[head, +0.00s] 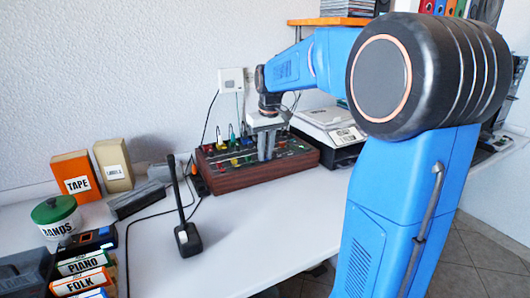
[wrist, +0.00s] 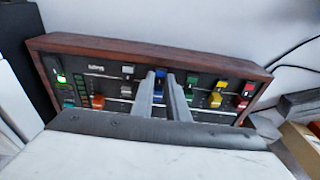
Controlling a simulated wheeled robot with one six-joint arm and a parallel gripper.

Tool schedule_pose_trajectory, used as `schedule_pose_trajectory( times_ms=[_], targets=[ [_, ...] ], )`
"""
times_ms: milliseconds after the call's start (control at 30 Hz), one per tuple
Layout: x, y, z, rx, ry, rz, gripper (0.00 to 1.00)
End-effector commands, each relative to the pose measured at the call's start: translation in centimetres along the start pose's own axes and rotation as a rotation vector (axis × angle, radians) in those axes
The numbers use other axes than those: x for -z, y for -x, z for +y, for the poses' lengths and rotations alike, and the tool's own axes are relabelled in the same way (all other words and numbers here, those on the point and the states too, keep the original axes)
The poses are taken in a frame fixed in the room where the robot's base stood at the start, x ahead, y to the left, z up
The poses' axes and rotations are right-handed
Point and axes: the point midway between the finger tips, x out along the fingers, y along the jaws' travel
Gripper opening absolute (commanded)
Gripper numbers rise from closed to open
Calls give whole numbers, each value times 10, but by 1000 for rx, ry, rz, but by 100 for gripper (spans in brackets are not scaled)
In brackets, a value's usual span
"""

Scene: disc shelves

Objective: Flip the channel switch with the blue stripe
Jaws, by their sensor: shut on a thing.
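The channel switches sit on a dark mixer panel with a wooden frame (wrist: 110,45), which also shows on the desk in the head view (head: 238,184). The blue switch (wrist: 159,86) is in the middle of the row in the wrist view, between my two fingers. My gripper (wrist: 162,75) points down onto the panel and is shut on this blue switch; the fingers partly hide it, so its exact position cannot be told. In the head view my gripper (head: 266,158) reaches down to the mixer's middle, and the blue switch cannot be made out there.
Other coloured controls stand close by: white (wrist: 127,72), green (wrist: 191,80), yellow (wrist: 220,85) and red (wrist: 249,88). A desk microphone (head: 184,215) stands in front of the mixer. A white-topped device (head: 328,122) stands to its right. The desk front is mostly clear.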

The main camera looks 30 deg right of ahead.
Motion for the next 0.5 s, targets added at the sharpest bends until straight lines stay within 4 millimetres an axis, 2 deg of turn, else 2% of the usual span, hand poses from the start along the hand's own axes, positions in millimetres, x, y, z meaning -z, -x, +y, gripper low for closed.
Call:
schedule_pose_trajectory(
  times_ms=[233,267,300,333,500],
  targets=[
    [0,0,0,0,0,1,0],
    [0,0,0,0,0,1,19],
    [0,0,0,0,0,1,28],
    [0,0,0,0,0,1,33],
    [0,0,0,0,0,1,33]
  ],
)
